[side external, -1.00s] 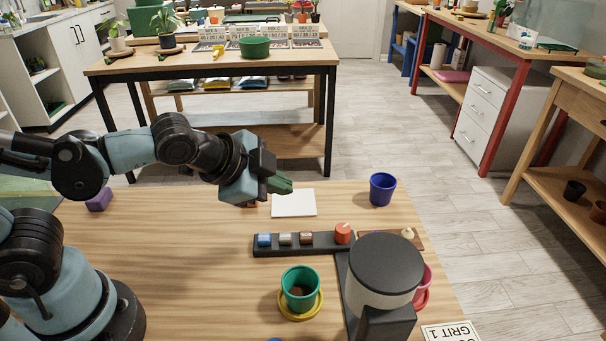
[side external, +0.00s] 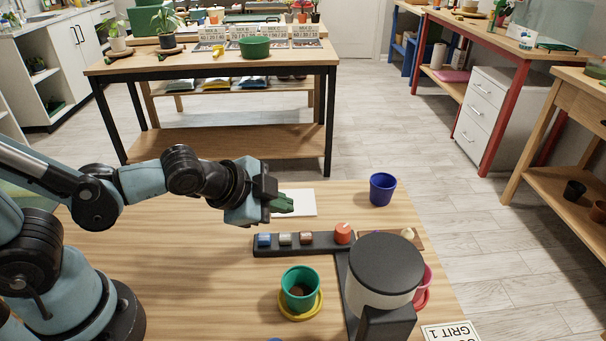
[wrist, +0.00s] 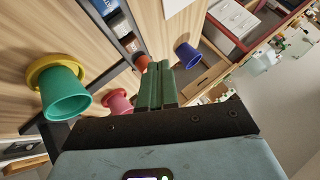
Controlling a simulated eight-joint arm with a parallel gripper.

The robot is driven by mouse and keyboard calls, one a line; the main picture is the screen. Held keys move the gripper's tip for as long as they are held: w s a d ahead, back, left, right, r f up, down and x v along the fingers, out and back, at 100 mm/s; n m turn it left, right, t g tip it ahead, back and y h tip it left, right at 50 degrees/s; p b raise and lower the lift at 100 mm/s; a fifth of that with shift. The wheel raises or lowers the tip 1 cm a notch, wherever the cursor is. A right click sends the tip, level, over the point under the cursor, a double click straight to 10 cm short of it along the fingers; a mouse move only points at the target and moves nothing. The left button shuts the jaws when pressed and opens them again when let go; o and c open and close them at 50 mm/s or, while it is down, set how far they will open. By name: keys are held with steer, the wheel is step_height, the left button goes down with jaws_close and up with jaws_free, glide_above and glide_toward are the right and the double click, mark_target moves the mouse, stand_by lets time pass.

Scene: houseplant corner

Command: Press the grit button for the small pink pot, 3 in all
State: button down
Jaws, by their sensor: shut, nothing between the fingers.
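My gripper (side external: 284,203) is shut and empty, in the air over the table behind the button bar. Its green fingers (wrist: 158,84) also show closed together in the wrist view. The black button bar (side external: 328,241) holds a blue button (side external: 264,240), a pale button (side external: 285,239), a brown button (side external: 306,238) and a larger red-orange knob (side external: 343,232). I cannot tell which is the grit button. The small pink pot (side external: 425,281) stands in a pink saucer, mostly hidden behind the dispenser in the side view. It also shows in the wrist view (wrist: 117,103).
A dispenser with a dark round top (side external: 386,262) stands at the front right. A teal pot (side external: 301,287) sits in a yellow saucer. A blue pot (side external: 382,188) stands at the back right. A card reading GRIT 1 (side external: 450,332) lies at the front edge.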

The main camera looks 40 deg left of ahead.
mark_target(281, 239)
steer(key=shift+f, duration=2.2)
stand_by(1.0)
steer(key=shift+r, duration=2.5)
steer(key=s+a+r+n+g+y, duration=0.1)
steer(key=s+a+r+n, duration=0.3)
steer(key=a+n, duration=0.5)
steer(key=shift+n+g, duration=0.5)
steer(key=shift+n, duration=0.4)
steer(key=shift+r, duration=0.1)
